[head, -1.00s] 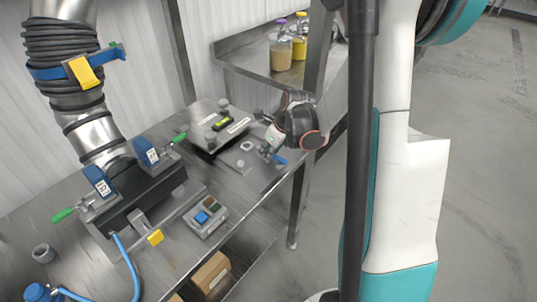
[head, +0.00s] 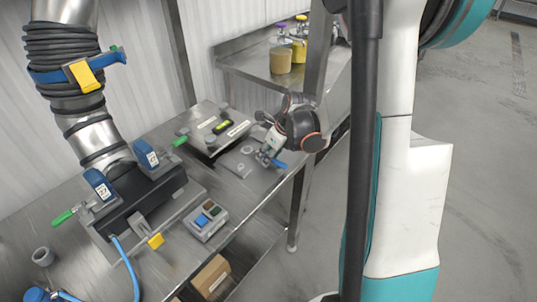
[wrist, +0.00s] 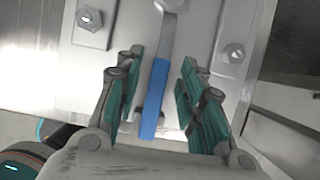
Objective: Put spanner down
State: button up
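The spanner (wrist: 155,95) has a blue handle and a grey metal shank. In the wrist view it lies lengthwise between the two teal-padded fingers of my gripper (wrist: 161,62). The fingers stand apart, with a gap on each side of the handle. The spanner's far end is cut off at the top of the wrist view. In the head view my gripper (head: 267,156) is low over the grey plate at the bench's right end, and the blue handle (head: 280,164) shows beside it. I cannot tell whether the spanner rests fully on the plate.
Hex bolts (wrist: 232,52) stand on the plate near the fingers. A button box (head: 205,221) and a clamped black block (head: 140,200) are further left. Bottles (head: 281,56) stand on the back shelf.

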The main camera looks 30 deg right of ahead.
jog(key=p+v, duration=0.3)
jog(key=v, duration=0.8)
jog(key=shift+s+r, duration=0.1)
jog(key=shift+r, duration=0.05)
jog(key=s+a+r+n+p, duration=0.1)
jog(key=s+a+r+n, duration=0.15)
jog(key=a+n, duration=0.5)
jog(key=s+a+r+n, duration=0.1)
jog(key=a+r+n, duration=0.3)
jog(key=a+n, duration=0.4)
jog(key=s+a+r+n+t, duration=0.1)
jog(key=s+r+n, duration=0.1)
jog(key=s+n, duration=0.4)
jog(key=s+a+r+n+t+h, duration=0.1)
jog(key=s+r+n, duration=0.2)
jog(key=s+n, duration=0.3)
jog(key=shift+s+a+n+t, duration=0.2)
jog(key=shift+s+n+t, duration=0.2)
jog(key=shift+n, duration=1.85)
